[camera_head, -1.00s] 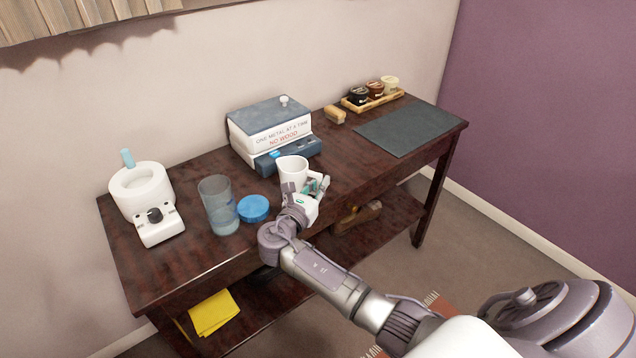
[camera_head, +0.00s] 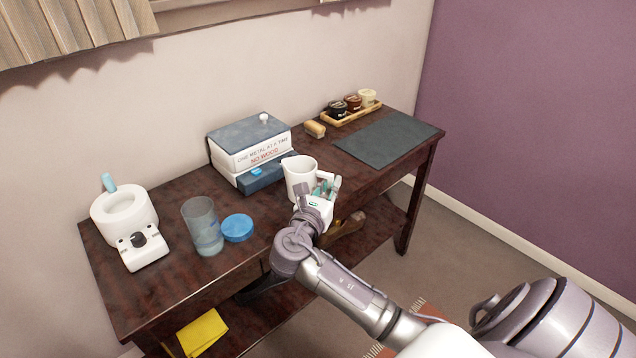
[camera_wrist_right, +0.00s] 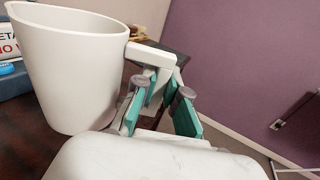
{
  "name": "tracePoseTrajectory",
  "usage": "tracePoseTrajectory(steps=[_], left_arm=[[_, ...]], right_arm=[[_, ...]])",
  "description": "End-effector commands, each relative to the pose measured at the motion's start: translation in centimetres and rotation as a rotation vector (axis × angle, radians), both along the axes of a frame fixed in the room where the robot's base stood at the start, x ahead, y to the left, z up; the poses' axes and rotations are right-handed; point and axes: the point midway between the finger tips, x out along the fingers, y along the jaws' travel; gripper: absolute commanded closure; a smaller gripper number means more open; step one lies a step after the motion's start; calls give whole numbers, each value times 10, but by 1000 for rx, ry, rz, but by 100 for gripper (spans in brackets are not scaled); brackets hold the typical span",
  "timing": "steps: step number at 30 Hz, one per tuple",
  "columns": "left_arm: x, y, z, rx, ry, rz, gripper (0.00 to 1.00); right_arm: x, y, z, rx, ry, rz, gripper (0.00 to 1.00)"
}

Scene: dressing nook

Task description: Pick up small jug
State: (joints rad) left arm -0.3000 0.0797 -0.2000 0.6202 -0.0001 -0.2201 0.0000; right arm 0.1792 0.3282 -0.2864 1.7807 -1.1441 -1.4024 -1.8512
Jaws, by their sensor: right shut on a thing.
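The small jug (camera_head: 299,176) is white with a spout and a handle, upright at the front middle of the dark wooden table (camera_head: 180,275). In the wrist view the jug (camera_wrist_right: 75,70) fills the left side, its handle (camera_wrist_right: 152,54) pointing right towards the fingers. My right gripper (camera_head: 325,188) is at the jug's front right side, and in the wrist view my right gripper (camera_wrist_right: 160,100) is shut on the handle. I cannot tell whether the jug's base touches the table. My left gripper is not in view.
A boxed stack (camera_head: 250,150) stands close behind the jug. A clear tumbler (camera_head: 203,228), a blue lid (camera_head: 237,228) and a white device (camera_head: 127,225) are to the left. A dark mat (camera_head: 388,140), a brush (camera_head: 315,129) and a tray of jars (camera_head: 352,115) are to the right.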

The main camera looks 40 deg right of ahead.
Motion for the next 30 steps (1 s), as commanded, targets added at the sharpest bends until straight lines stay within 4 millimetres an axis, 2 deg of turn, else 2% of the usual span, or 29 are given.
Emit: tracePoseTrajectory(steps=[12, 30], left_arm=[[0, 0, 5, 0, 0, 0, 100], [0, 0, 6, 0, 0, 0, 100]], right_arm=[[-27, -14, 19, -1, -1, 0, 100], [-36, -19, 25, -2, -1, 0, 100]])
